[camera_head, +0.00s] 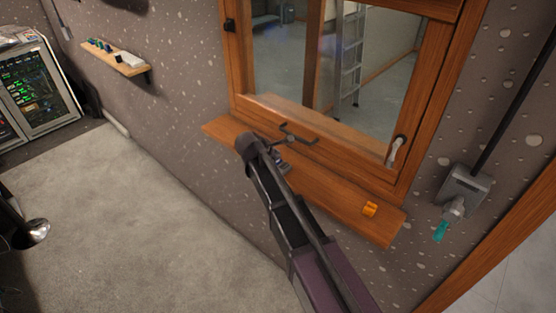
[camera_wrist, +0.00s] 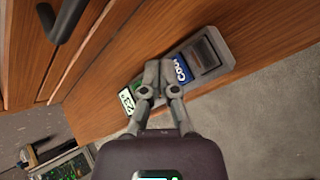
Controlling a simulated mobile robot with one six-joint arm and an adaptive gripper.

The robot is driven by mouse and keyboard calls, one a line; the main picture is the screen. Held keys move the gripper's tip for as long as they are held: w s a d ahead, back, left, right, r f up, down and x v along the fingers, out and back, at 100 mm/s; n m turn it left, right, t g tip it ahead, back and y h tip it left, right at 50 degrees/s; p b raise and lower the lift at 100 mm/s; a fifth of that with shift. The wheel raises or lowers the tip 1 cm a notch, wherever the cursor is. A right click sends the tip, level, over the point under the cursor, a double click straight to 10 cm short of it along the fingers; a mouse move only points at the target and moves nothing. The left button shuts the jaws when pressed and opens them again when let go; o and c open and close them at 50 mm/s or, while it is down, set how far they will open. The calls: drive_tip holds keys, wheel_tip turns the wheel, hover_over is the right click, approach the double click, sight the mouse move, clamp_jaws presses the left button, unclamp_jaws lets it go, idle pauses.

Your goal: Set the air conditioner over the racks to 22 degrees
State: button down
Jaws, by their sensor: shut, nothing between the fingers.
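A grey remote control (camera_wrist: 226,56) lies on the wooden window sill, under my gripper. In the wrist view it has a dark rocker-like key (camera_wrist: 205,53), a blue label that seems to read COOL (camera_wrist: 181,69), and a small display (camera_wrist: 127,101) that seems to read 23. My gripper (camera_wrist: 158,70) is shut and empty, its fingertips over the middle of the remote, covering part of its face. I cannot tell if they touch it. In the head view only a bit of the remote (camera_head: 281,158) shows beside my arm. The air conditioner is not in view.
The sill (camera_head: 330,196) runs under a wood-framed window, with a dark handle (camera_head: 298,134) close above my gripper. Racks (camera_head: 38,85) and a small shelf (camera_head: 112,57) are at left.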

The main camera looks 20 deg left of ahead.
sight(276, 161)
drive_tip(key=shift+r+p, duration=2.5)
drive_tip(key=shift+p, duration=0.05)
idle(0.5)
drive_tip(key=shift+r+p, duration=1.9)
drive_tip(key=shift+f, duration=0.2)
wheel_tip(276, 161, down, 8)
drive_tip(key=b, duration=0.9)
drive_tip(key=shift+f, duration=0.25)
drive_tip(key=shift+f, duration=0.2)
drive_tip(key=shift+f+b, duration=0.25)
drive_tip(key=shift+b, duration=0.15)
idle(0.7)
